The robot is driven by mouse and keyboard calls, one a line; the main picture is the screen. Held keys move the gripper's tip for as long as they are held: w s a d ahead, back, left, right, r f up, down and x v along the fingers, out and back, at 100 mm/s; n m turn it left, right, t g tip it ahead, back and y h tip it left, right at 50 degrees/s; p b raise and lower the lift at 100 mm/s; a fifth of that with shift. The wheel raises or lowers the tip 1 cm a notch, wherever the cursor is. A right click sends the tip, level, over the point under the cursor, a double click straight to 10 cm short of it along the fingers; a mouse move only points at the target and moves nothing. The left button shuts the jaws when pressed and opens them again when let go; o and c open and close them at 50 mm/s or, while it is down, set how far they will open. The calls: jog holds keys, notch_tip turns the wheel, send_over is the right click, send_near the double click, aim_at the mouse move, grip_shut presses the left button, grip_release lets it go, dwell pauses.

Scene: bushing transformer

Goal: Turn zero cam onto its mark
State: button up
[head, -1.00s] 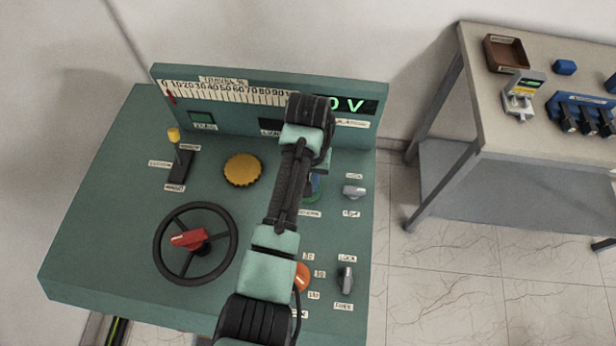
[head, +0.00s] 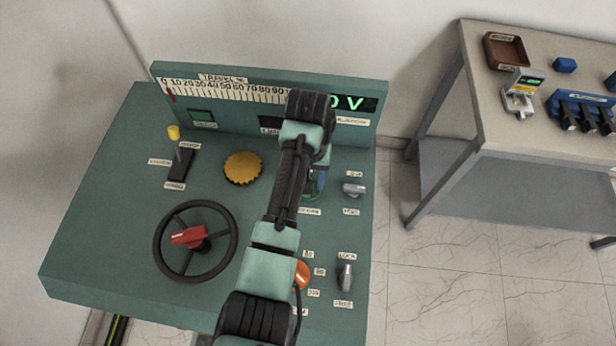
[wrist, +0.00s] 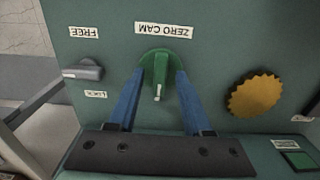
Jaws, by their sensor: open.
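The zero cam (wrist: 166,58) is a green round knob with a raised grip and a pale pointer line, on the green panel in the wrist view. Its ZERO CAM label (wrist: 164,29) appears upside down above it. My gripper (wrist: 161,72) is open, with one blue finger on each side of the cam's grip; I cannot tell whether they touch it. The cam's mark is not clear to see. In the head view my arm mostly covers the cam.
A grey FREE/LOCK lever (wrist: 83,70) is left of the cam in the wrist view, and a yellow knurled knob (wrist: 255,95) is right. In the head view, a black handwheel (head: 160,250), orange knob (head: 303,274) and second grey lever (head: 345,277) share the console.

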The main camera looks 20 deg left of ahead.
notch_tip(320, 180, up, 13)
jog(key=p, duration=0.4)
jog(key=shift+f, duration=0.15)
dwell(0.4)
jog(key=w+d+r+m+t, duration=0.1)
jog(key=w+d+r+t, duration=0.2)
jog(key=w+r+t, duration=0.4)
jog(key=w+d+r+m+t, duration=0.1)
jog(key=w+d+r+t, duration=0.2)
jog(key=w+r, duration=0.45)
jog(key=s+d+r+t+b, duration=0.1)
jog(key=d+r+t, duration=0.25)
jog(key=r, duration=0.65)
jog(key=s+d+r+t+b, duration=0.15)
jog(key=r+t, duration=0.25)
jog(key=r, duration=0.6)
jog(key=s+d+r+m+t, duration=0.1)
jog(key=s+d+r+t, duration=0.2)
jog(key=s+r+t, duration=0.7)
jog(key=s+r, duration=0.7)
jog(key=r, duration=0.3)
jog(key=shift+s+d+r, duration=0.15)
jog(key=shift+s+d, duration=0.05)
jog(key=shift+s, duration=0.05)
